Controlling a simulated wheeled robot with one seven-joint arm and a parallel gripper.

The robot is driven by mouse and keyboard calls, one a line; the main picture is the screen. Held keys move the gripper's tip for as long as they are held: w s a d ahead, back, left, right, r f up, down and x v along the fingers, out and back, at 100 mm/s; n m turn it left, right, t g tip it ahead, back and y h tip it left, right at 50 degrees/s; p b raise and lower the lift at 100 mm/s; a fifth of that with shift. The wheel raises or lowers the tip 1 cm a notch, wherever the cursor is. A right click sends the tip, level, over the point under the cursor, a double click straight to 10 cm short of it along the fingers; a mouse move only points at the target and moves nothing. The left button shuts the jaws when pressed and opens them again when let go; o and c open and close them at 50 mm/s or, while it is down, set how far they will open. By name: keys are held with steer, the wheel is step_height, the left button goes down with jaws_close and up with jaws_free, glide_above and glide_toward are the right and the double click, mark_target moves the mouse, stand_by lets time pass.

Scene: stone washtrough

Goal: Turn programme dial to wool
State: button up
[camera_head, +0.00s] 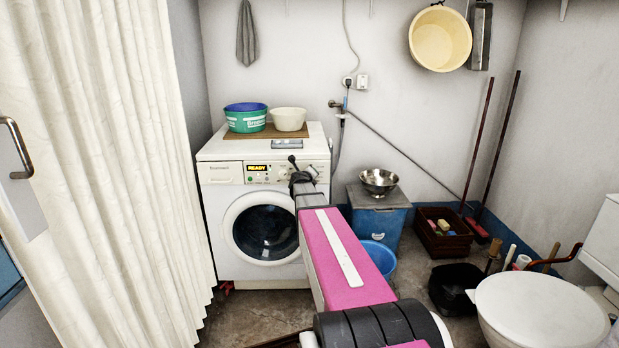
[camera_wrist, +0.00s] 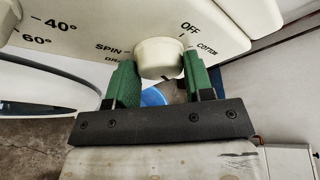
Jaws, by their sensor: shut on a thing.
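The white washing machine (camera_head: 222,252) stands against the back wall, and its lit display (camera_head: 257,168) reads READY. The programme dial (camera_wrist: 160,52) is a round cream knob on its panel, in the upper middle of the wrist view. SPIN is printed to its left, OFF above and COTTON to its right; a word below SPIN is partly covered. I see no wool label, and I cannot tell where the dial points. My gripper (camera_wrist: 161,72) is shut on the dial, one green finger on each side. In the head view my gripper (camera_head: 299,178) is at the panel's right part, hiding the dial.
Green and cream basins (camera_head: 289,119) stand on the machine's top. A blue bin (camera_head: 377,222) with a metal bowl (camera_head: 379,180) and a blue bucket (camera_head: 379,256) stand right of it. A cream curtain (camera_head: 110,150) hangs at left. A white round-topped object (camera_head: 540,312) is at lower right.

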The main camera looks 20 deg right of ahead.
steer(key=shift+a, duration=0.1)
stand_by(0.3)
steer(key=o, duration=0.9)
steer(key=shift+c, duration=0.2)
steer(key=shift+o, duration=0.3)
steer(key=shift+w+a, duration=0.2)
steer(key=v, duration=1.1)
steer(key=shift+w, duration=0.1)
